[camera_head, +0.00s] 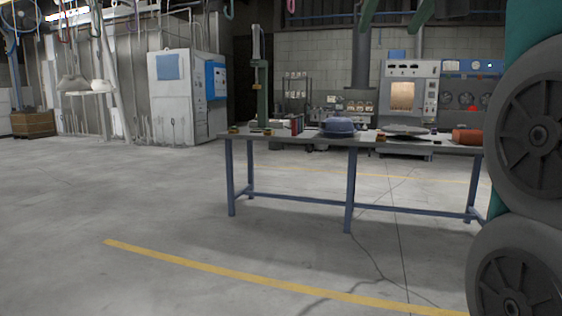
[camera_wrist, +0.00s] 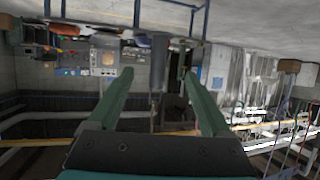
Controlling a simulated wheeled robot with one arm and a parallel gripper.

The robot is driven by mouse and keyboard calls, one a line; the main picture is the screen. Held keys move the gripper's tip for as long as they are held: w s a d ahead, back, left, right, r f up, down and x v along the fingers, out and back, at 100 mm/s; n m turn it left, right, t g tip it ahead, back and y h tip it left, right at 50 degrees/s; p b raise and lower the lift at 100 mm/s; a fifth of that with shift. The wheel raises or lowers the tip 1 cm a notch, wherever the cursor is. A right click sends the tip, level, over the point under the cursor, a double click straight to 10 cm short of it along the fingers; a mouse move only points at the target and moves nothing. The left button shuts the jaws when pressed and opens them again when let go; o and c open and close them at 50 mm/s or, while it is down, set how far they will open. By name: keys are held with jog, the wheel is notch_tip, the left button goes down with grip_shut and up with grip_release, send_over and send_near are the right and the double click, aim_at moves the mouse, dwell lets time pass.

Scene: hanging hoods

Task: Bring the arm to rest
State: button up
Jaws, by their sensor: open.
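My gripper shows in the wrist view (camera_wrist: 156,74) as two long green fingers set wide apart on a dark base. Nothing is between them, so it is open and empty. In the wrist view the room appears upside down. In the head view two green finger-like bars at the top edge look like my gripper (camera_head: 395,22), high up and apart from the table behind. Most of the rest of my arm is hard to make out.
A long table (camera_head: 290,140) with blue legs stands ahead, holding a blue lidded pot (camera_head: 339,127) and an orange cylinder (camera_head: 467,136). A grey cabinet (camera_head: 176,95) stands behind, left. A wooden crate (camera_head: 33,124) is far left. The floor at left and front is clear.

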notch_tip(320, 180, down, 31)
jog(key=s+g, duration=0.2)
jog(key=g, duration=0.6)
jog(key=s+f+g, duration=0.3)
jog(key=s+f, duration=0.9)
jog(key=f, duration=0.3)
jog(key=s+a+f+g, duration=0.1)
jog(key=s+f+g, duration=0.3)
jog(key=s+f, duration=0.9)
notch_tip(320, 180, down, 3)
jog(key=shift+a+r+n+y, duration=0.1)
jog(key=shift+a+n+y, duration=0.1)
jog(key=shift+n+y, duration=0.15)
